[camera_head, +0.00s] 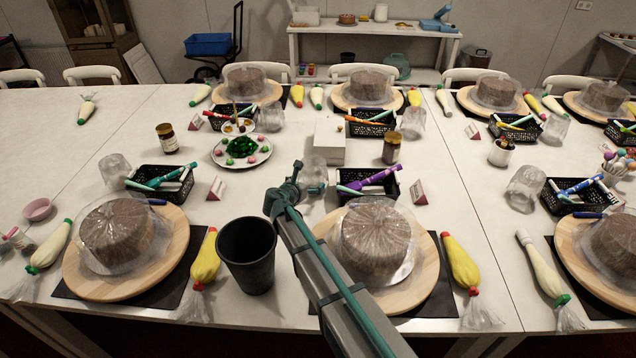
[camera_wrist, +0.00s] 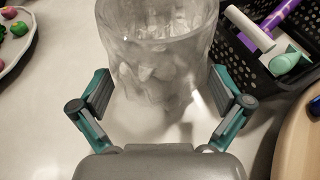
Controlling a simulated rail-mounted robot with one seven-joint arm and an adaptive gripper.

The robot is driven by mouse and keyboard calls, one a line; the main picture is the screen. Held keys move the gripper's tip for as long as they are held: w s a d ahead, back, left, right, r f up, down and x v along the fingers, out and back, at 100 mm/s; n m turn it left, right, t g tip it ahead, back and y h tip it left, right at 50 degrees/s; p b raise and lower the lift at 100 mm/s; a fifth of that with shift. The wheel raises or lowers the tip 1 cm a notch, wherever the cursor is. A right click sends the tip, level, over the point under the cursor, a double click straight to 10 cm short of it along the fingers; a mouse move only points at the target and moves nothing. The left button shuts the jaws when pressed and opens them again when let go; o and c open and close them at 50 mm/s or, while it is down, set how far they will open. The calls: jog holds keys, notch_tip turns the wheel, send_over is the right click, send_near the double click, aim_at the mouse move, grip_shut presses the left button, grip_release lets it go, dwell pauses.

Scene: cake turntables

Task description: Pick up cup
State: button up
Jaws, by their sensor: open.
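A clear textured plastic cup (camera_wrist: 158,65) stands upright on the white table, straight ahead of my gripper (camera_wrist: 160,90) in the wrist view. My gripper is open, with one finger on each side of the cup's lower part. Gaps show between both fingers and the cup, and it holds nothing. In the head view the clear cup (camera_head: 316,170) is partly hidden behind my gripper (camera_head: 306,186). A black cup (camera_head: 247,258) stands upright at the front of the table, left of my arm.
A black basket (camera_head: 352,198) with purple and white tools sits close right of the clear cup. A white box (camera_head: 330,143) is behind it. A plate of colourful balls (camera_head: 218,160) lies to the left. A cake on a wooden turntable (camera_head: 428,275) is beside my arm.

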jog(key=shift+p+x, duration=0.55)
jog(key=shift+x, duration=1.85)
jog(key=shift+c, duration=0.3)
jog(key=c, duration=1.2)
jog(key=shift+o, duration=0.2)
jog(key=shift+r, duration=0.15)
